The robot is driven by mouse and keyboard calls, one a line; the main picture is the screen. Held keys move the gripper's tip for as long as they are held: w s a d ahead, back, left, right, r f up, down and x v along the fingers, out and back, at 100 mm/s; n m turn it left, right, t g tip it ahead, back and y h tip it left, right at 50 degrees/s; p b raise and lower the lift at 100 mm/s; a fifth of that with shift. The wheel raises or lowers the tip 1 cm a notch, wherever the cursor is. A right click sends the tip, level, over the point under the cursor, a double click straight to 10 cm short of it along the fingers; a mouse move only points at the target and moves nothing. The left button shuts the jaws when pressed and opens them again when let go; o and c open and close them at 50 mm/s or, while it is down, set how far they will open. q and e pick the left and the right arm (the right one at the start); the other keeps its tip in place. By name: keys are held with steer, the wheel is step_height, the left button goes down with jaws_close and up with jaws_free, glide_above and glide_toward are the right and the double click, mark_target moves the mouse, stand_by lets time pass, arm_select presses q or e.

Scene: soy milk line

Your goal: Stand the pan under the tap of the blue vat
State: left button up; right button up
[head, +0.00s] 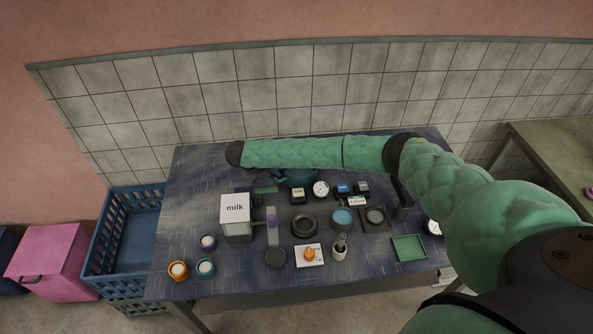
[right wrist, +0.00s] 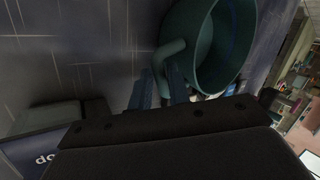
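A teal round vessel with a curved handle, which looks like the pan (head: 300,179), stands at the back middle of the table, partly hidden by my right forearm. In the right wrist view the pan (right wrist: 213,45) shows its open mouth and its handle, close to my fingers. My right gripper (right wrist: 162,80) has its two dark fingers beside the handle; whether they press on it cannot be seen. My left gripper is out of view.
A white milk box (head: 235,208) stands left of centre on the dark table (head: 185,215). Dark round plates, small jars, dials and a green tray (head: 408,247) crowd the middle and right. Blue crates (head: 128,235) stand on the floor at left. The table's left part is mostly clear.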

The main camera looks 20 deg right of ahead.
steer(key=shift+d+f, duration=0.4)
steer(key=shift+f, duration=0.2)
jaws_close()
